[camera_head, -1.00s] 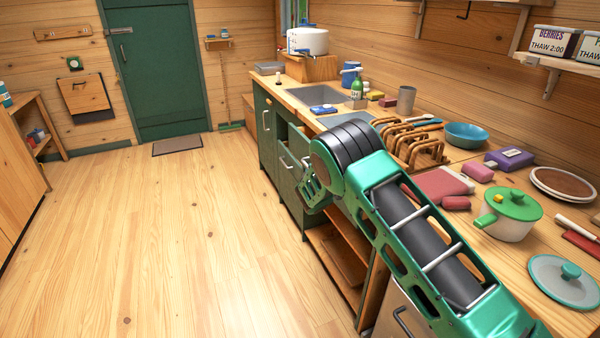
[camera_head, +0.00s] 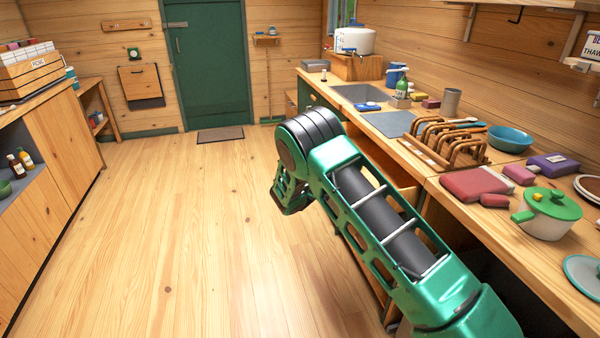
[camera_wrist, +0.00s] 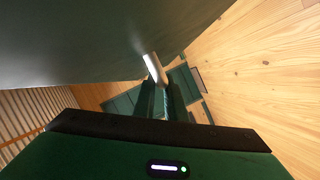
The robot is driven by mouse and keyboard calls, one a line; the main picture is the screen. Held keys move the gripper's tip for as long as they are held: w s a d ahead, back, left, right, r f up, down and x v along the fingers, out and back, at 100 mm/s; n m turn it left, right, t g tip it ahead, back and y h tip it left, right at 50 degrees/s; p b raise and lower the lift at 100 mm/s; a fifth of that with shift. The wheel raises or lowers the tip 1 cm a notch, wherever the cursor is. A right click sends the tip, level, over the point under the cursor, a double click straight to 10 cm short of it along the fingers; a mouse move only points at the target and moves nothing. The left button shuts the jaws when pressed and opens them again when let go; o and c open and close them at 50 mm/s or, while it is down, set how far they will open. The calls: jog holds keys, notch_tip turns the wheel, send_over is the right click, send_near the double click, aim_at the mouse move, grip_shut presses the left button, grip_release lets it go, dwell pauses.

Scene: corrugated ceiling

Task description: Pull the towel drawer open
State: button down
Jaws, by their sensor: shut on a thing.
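In the wrist view a dark green drawer front (camera_wrist: 90,40) fills the upper left, with a pale metal bar handle (camera_wrist: 154,68) at its edge. My gripper (camera_wrist: 161,88) is shut on this handle, its two green fingers close around it. In the head view my gripper end (camera_head: 290,195) hangs over the floor in front of the counter. My arm hides the drawer front and handle there. A wooden surface (camera_head: 402,181) shows behind my arm below the counter; I cannot tell whether it is part of the drawer. No towel is visible.
The counter (camera_head: 470,215) on the right carries a wooden rack (camera_head: 445,145), a blue bowl (camera_head: 510,138) and a green-lidded pot (camera_head: 548,215). A wooden cabinet (camera_head: 62,140) stands at the left. The floor (camera_head: 200,230) between is clear, up to a mat (camera_head: 220,134) at the green door.

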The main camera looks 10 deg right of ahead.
jog(key=shift+a+r, duration=0.1)
jog(key=shift+a, duration=0.3)
jog(key=c, duration=1.8)
grip_release()
jog(key=shift+s, duration=0.1)
jog(key=v, duration=1)
jog(key=shift+s, duration=0.3)
